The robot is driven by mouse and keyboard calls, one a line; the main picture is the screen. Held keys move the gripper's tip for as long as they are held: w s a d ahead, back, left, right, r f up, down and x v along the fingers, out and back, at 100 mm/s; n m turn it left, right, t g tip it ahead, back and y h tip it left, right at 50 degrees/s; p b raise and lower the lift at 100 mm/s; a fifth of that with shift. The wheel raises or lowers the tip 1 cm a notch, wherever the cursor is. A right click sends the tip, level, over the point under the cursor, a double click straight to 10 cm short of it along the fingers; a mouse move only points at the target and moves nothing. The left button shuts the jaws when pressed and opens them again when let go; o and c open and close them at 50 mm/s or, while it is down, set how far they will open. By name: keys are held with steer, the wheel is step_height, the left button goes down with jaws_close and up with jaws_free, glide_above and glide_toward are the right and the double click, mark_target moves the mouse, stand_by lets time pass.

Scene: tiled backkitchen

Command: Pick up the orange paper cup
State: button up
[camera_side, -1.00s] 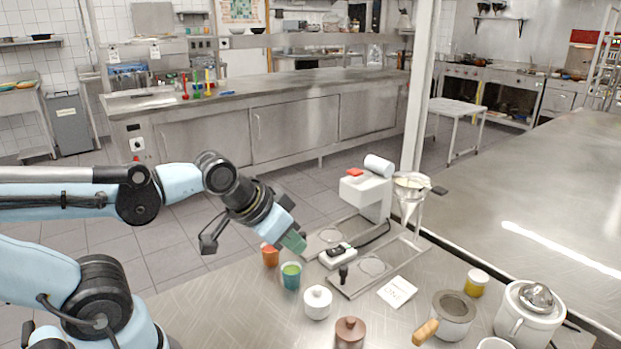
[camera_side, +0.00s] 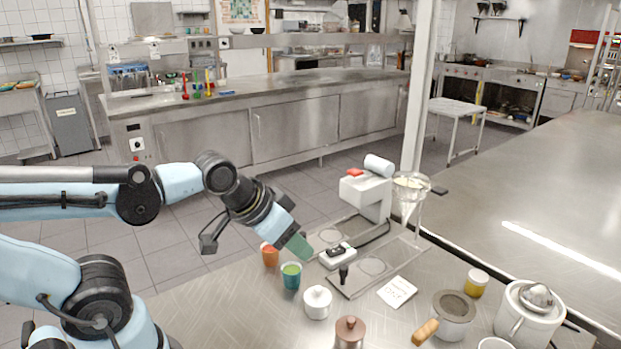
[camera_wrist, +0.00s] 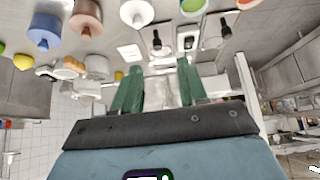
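The orange paper cup (camera_side: 270,256) stands upright on the steel table, left of and slightly below my gripper in the side view. In the wrist view a small part of an orange cup (camera_wrist: 248,3) shows at the top right edge, mostly cut off. My gripper (camera_side: 300,246) hangs above the table, tilted down to the right, apart from the cup. In the wrist view its two green fingers (camera_wrist: 158,85) are spread with nothing between them. A teal cup with green inside (camera_side: 291,277) stands just in front of the orange cup; it also shows in the wrist view (camera_wrist: 193,7).
A white lidded pot (camera_side: 318,303) and a brown lidded jar (camera_side: 350,333) stand nearer the camera. A white machine (camera_side: 366,193), a funnel stand (camera_side: 410,187) and a black-handled tool (camera_side: 343,274) are to the right. A card (camera_side: 397,292) lies flat. The table's left front is bare.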

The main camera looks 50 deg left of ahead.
steer(key=o, duration=0.5)
steer(key=shift+o, duration=0.2)
steer(key=shift+a, duration=0.1)
steer(key=m+g, duration=0.4)
steer(key=g, duration=0.3)
glide_above(270, 250)
steer(key=s+d, duration=0.1)
steer(key=d, duration=0.1)
steer(key=f, duration=0.2)
steer(key=shift+m, duration=0.3)
steer(key=shift+w+a+f, duration=0.1)
steer(key=shift+a+f, duration=0.05)
steer(key=shift+f, duration=2.75)
steer(key=shift+w+a+f, duration=0.1)
steer(key=shift+f, duration=2.75)
